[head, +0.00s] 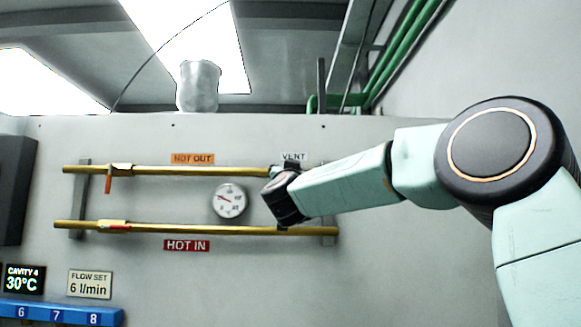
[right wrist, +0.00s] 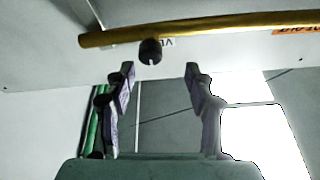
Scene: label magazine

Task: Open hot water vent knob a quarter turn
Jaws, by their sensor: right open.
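The vent knob (right wrist: 150,52) is a small black round knob with a pale mark on its lower side in the right wrist view. It sits beside the brass pipe (right wrist: 200,29) and partly covers the VENT label (right wrist: 168,42). My right gripper (right wrist: 159,72) is open and empty. Its fingertips are apart from the knob in that picture, with the knob just above the gap, slightly left of its middle. In the head view the VENT label (head: 293,156) shows above my right wrist, which blocks a clear view of the knob and fingers. My left gripper is not in view.
The upper HOT OUT pipe (head: 200,170) carries an orange-handled valve (head: 108,182). The lower HOT IN pipe (head: 180,229) has a red-handled valve (head: 115,227). A round gauge (head: 229,200) sits between the pipes, left of my right wrist.

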